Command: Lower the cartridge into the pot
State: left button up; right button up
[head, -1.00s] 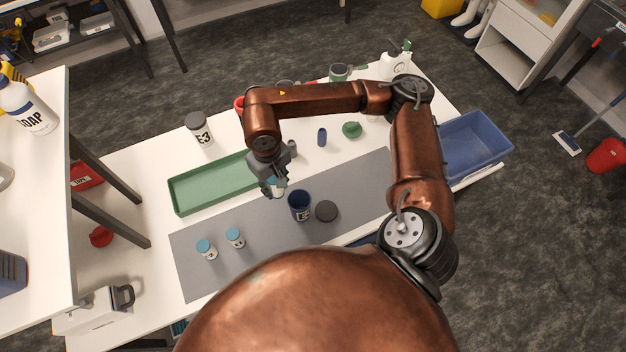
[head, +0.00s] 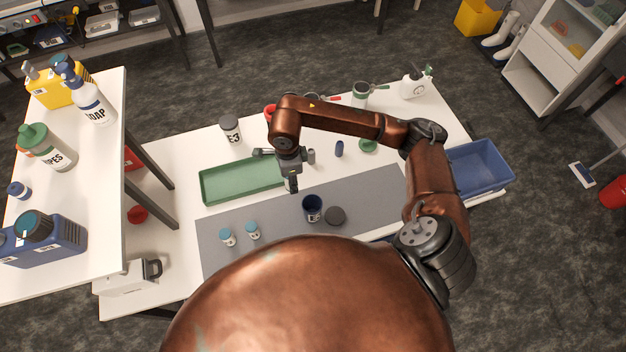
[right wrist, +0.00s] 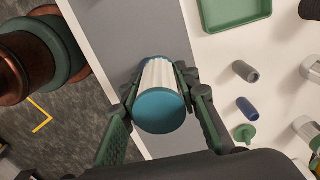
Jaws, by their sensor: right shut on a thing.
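My right gripper (head: 291,186) is shut on the cartridge, a white ribbed cylinder with a teal end. The cartridge (right wrist: 160,108) shows between both fingers in the right wrist view. In the head view it is too small and covered to make out clearly. The dark blue pot (head: 312,212) stands upright and open on the grey mat. My gripper appears up and left of the pot in the head view, apart from it. My left gripper is not in view.
Two teal-capped jars, one left (head: 227,238) and one right (head: 253,231), stand on the mat (head: 375,198). A green tray (head: 215,197) lies behind. A blue bin (head: 480,168) is at the right.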

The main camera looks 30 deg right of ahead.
jog(key=m+p, duration=0.2)
jog(key=m, duration=0.1)
jog(key=r+m+p, duration=0.1)
jog(key=m, duration=0.3)
jog(key=m+p, duration=0.2)
jog(key=m, duration=0.2)
jog(key=shift+s+d+r+p, duration=0.1)
jog(key=shift+s+r+p, duration=0.05)
jog(key=shift+r+p, duration=0.2)
jog(key=m+p, duration=0.1)
jog(key=m, duration=0.1)
jog(key=m+p, duration=0.2)
jog(key=m, duration=0.1)
jog(key=m+p, duration=0.1)
jog(key=m, duration=0.2)
jog(key=shift+s+d+r, duration=0.2)
jog(key=shift+s+d, duration=0.15)
jog(key=s+d+m+p, duration=0.25)
jog(key=m+p, duration=0.55)
jog(key=m, duration=0.8)
jog(key=m+b, duration=0.4)
send_over(311, 198)
jog(key=s+a, duration=0.1)
jog(key=s, duration=0.2)
jog(key=f, duration=0.8)
jog(key=shift+w+a+f, duration=0.2)
jog(key=shift+w+f, duration=0.05)
jog(key=shift+f, duration=0.15)
jog(key=o, duration=1.2)
jog(key=shift+o, duration=0.2)
